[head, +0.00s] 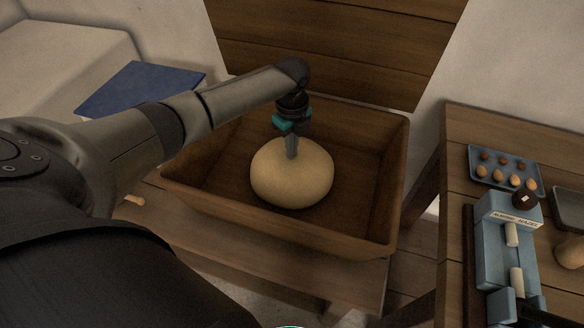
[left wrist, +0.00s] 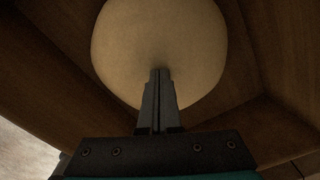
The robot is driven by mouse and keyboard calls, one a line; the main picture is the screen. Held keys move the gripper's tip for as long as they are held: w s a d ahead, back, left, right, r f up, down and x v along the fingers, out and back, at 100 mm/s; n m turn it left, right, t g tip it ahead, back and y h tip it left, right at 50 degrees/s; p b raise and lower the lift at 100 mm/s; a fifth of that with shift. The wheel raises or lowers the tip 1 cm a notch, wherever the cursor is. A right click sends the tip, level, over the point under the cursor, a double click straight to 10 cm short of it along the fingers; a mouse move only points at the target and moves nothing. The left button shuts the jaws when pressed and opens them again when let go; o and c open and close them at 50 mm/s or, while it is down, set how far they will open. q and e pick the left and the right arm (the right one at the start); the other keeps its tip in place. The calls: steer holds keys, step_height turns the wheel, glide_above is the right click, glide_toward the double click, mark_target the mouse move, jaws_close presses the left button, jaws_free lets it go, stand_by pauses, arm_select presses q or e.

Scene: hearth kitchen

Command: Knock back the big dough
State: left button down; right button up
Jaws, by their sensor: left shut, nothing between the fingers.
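The big dough (head: 297,184) is a pale, smooth, rounded mound inside a brown wooden trough (head: 290,238), near its middle. My left gripper (head: 291,156) points straight down at the top of the dough, with its fingers shut and empty. Its tips meet the dough's upper surface in the head view; whether they press in, I cannot tell. In the left wrist view the dough (left wrist: 160,40) fills the upper middle, and the closed fingers (left wrist: 158,75) overlap its near edge. My right gripper is not in view.
The trough's raised walls surround the dough and gripper. A blue cloth or board (head: 140,88) lies at the upper left. A wooden panel (head: 335,45) stands behind the trough.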

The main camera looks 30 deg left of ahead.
arm_select(q)
steer(key=shift+f+p, duration=0.35)
steer(key=shift+p, duration=0.3)
stand_by(1.0)
steer(key=shift+f+p, duration=0.4)
steer(key=shift+f, duration=0.05)
stand_by(1.2)
steer(key=shift+f, duration=0.95)
stand_by(2.3)
step_height(320, 180, up, 5)
steer(key=p, duration=0.5)
steer(key=shift+r+p, duration=0.2)
steer(key=shift+p, duration=0.2)
steer(key=shift+f, duration=0.1)
